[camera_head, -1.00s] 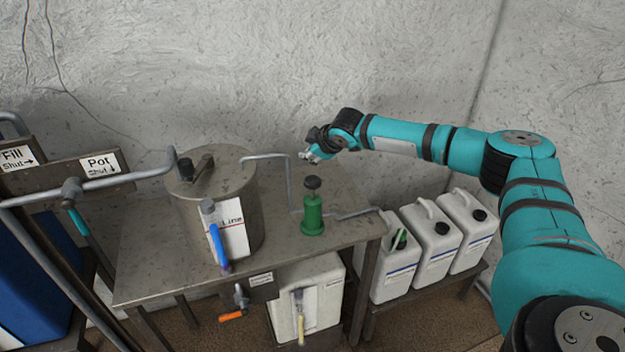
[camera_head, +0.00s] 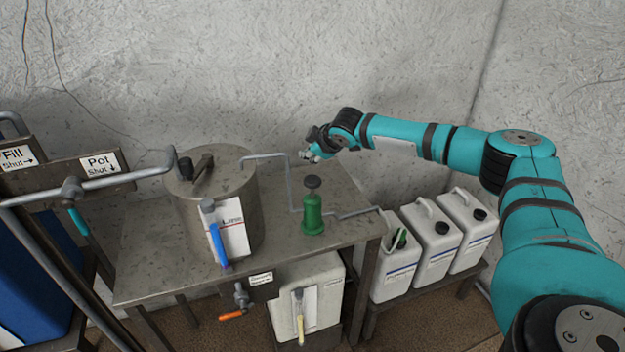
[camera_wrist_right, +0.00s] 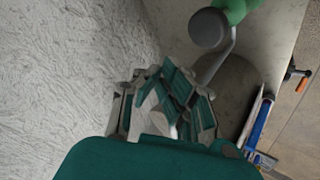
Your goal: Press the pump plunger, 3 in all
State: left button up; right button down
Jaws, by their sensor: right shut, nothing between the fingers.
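The green pump (camera_head: 312,214) stands upright on the metal table, with a dark round plunger knob (camera_head: 312,182) on top. The knob also shows in the right wrist view (camera_wrist_right: 209,28), near the top, with green pump body behind it. My right gripper (camera_head: 311,156) is above and behind the pump, near the wall, apart from the knob. In the right wrist view my right gripper (camera_wrist_right: 172,105) has its fingers together with nothing between them. My left gripper is in neither view.
A metal pot (camera_head: 185,212) with a blue-handled valve stands left of the pump, and a thin pipe (camera_head: 290,182) runs between them. White jugs (camera_head: 432,240) stand on a lower bench at right. The wall is close behind the table.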

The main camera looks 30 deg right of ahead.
dwell(0.4)
